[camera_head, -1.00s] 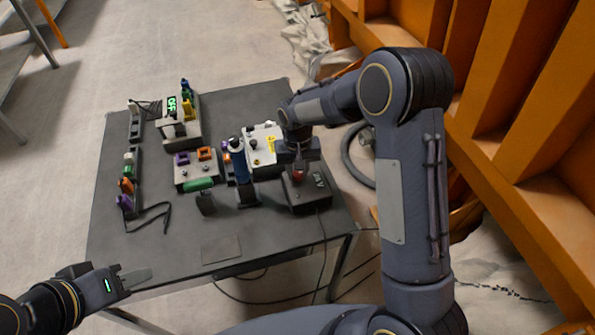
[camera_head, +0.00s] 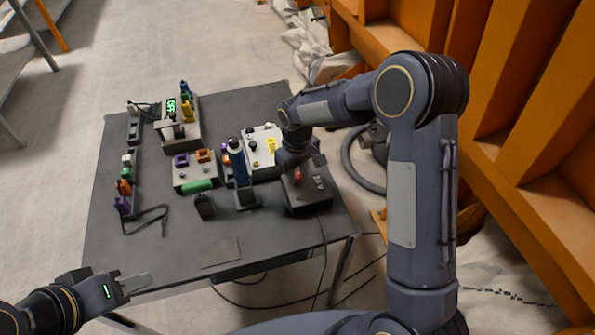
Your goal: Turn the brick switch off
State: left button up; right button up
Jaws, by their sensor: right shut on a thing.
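A dark box (camera_head: 308,198) with a small red switch (camera_head: 298,175) on its top stands near the right edge of the table; I take it for the brick with its switch. My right gripper (camera_head: 298,166) reaches down over the box and is shut on the red switch. The gripper and wrist hide part of the switch and the box's back edge, so I cannot tell the switch's position. My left gripper (camera_head: 132,284) is at the lower left, off the front of the table and far from the box. Its finger opening does not show clearly.
A cable hangs at the front. Orange structures (camera_head: 540,150) stand on the right.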

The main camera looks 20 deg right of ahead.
aim_at(297, 175)
dwell(0.3)
jog(key=o, duration=1)
jog(key=shift+c, duration=0.2)
jog(key=shift+r, duration=0.1)
notch_tip(297, 175, up, 8)
jog(key=shift+f, duration=0.25)
jog(key=shift+r, duration=0.1)
